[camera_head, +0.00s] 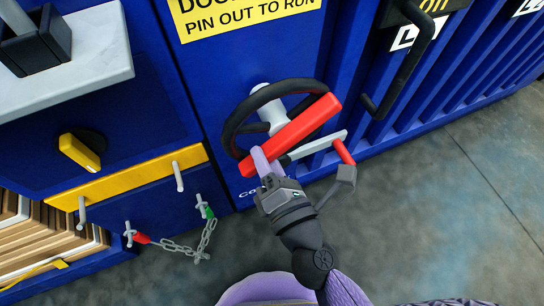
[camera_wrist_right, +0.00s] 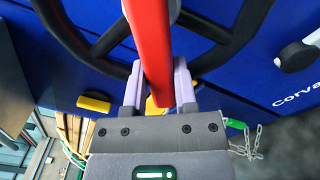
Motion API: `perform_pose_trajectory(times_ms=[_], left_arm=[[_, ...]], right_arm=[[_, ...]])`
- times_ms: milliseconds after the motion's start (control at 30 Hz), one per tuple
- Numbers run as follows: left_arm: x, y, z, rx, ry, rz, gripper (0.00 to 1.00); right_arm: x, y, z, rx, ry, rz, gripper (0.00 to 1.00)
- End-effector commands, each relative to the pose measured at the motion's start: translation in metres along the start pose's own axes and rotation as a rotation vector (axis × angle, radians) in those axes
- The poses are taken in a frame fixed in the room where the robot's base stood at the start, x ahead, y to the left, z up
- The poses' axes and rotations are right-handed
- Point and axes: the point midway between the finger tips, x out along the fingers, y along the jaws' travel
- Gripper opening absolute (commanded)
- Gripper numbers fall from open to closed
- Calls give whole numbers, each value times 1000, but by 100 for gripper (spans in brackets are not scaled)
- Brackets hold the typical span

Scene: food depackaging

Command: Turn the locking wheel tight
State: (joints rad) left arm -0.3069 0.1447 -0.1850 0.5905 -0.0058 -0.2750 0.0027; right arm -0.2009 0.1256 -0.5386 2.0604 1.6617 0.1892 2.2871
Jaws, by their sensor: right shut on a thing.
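The locking wheel (camera_head: 231,125) is a black ring on a white hub, mounted on the blue door. A thick red bar (camera_head: 302,128) lies slantwise across its front. My right gripper (camera_head: 260,163) is shut on the lower left end of this bar. In the right wrist view the red bar (camera_wrist_right: 150,40) runs between the two pale purple fingers of my right gripper (camera_wrist_right: 157,88), with the black rim and spokes of the wheel (camera_wrist_right: 112,38) behind it. My left gripper is not in view.
A grey lever with a red end (camera_head: 343,151) is close to the right of my gripper. A black door handle (camera_head: 408,65) stands out at the upper right. A yellow bar (camera_head: 130,178), a yellow knob (camera_head: 78,149) and a hanging chain (camera_head: 183,248) are at the left. The floor at right is clear.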

Motion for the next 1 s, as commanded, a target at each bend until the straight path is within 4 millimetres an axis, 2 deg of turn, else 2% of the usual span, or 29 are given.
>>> perform_pose_trajectory(times_ms=[433, 1000], left_arm=[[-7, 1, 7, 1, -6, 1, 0], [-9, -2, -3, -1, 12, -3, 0]], right_arm=[[0, 14, 3, 302, 0, 0, 0], [0, 17, 5, 395, 0, -1, 0]])
